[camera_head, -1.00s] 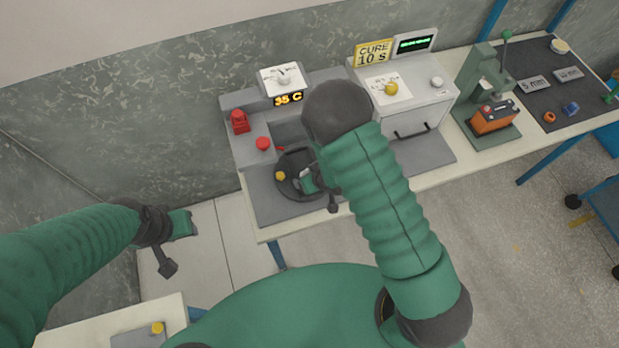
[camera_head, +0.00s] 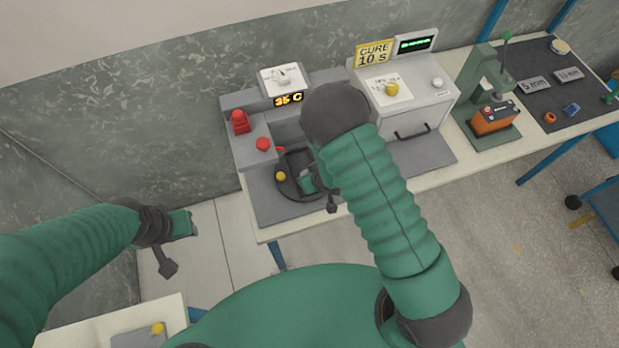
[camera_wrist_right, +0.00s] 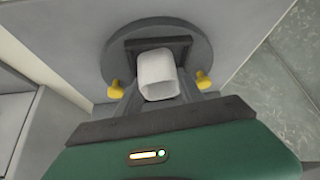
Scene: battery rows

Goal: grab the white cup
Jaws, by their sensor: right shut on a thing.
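The white cup (camera_wrist_right: 158,75) shows in the right wrist view, between the fingers of my right gripper (camera_wrist_right: 160,88). The gripper is shut on it. Behind the cup is a round grey plate (camera_wrist_right: 196,38) with a dark bar and two yellow knobs. In the head view my right gripper (camera_head: 308,183) is over the round plate at the front of the left machine; my arm hides the cup there. My left gripper (camera_head: 178,245) hangs over the floor at the left, away from the cup; its jaw opening is unclear.
The left machine (camera_head: 245,160) has a red button, a dial and a "35 C" display. To its right stand a box machine (camera_head: 425,105) with a "CURE 10 s" sign and a green press (camera_head: 480,85) holding an orange block. Bare floor lies in front.

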